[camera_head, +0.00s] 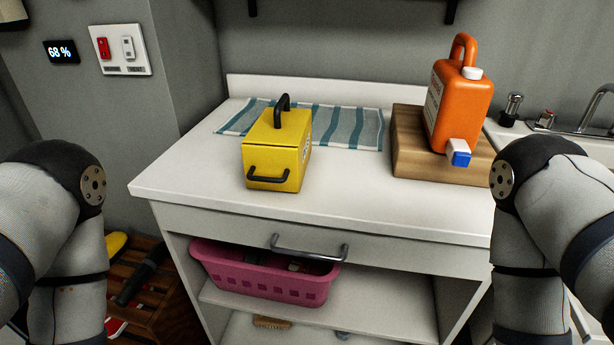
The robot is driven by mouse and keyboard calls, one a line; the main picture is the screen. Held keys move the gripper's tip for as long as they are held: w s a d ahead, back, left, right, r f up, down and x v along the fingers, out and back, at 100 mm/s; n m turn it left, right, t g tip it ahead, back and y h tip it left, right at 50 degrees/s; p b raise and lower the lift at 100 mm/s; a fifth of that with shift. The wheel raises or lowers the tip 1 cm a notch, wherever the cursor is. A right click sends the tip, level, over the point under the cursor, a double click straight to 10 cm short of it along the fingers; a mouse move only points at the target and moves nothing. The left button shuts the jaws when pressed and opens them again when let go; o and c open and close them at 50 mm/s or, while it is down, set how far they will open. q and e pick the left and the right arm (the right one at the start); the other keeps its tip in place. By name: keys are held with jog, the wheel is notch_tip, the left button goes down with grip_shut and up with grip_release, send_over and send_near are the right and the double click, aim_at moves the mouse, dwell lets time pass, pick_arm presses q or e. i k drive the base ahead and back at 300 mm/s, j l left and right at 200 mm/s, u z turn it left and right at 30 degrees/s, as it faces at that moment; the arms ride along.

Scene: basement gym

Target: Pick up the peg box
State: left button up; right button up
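The likely peg box is a yellow box (275,150) with a black handle on top and another black handle low on its front. It stands upright on the white countertop (400,208), left of the middle, partly over a striped cloth. My left and right arms come in at the two sides of the head view, bent downward. Both grippers are out of the picture, so their state is hidden. Nothing touches the yellow box from my arms.
An orange jug (460,105) stands on a wooden block (408,150) at the right. A striped teal cloth (350,127) lies behind the box. A pink basket (262,280) sits on the shelf below. A drawer handle (310,250) juts out in front. A sink tap (592,110) is far right.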

aim_at(278, 125)
jog(key=i+j+z, duration=0.2)
jog(key=j, duration=0.2)
jog(key=j+z, duration=0.25)
jog(key=j, duration=0.2)
jog(key=k+j, duration=0.3)
jog(key=k, duration=0.2)
jog(key=k+j, duration=0.25)
jog(key=k, duration=0.2)
jog(key=i+l, duration=0.3)
jog(key=i, duration=0.15)
jog(key=i+l, duration=0.25)
jog(key=i, duration=0.25)
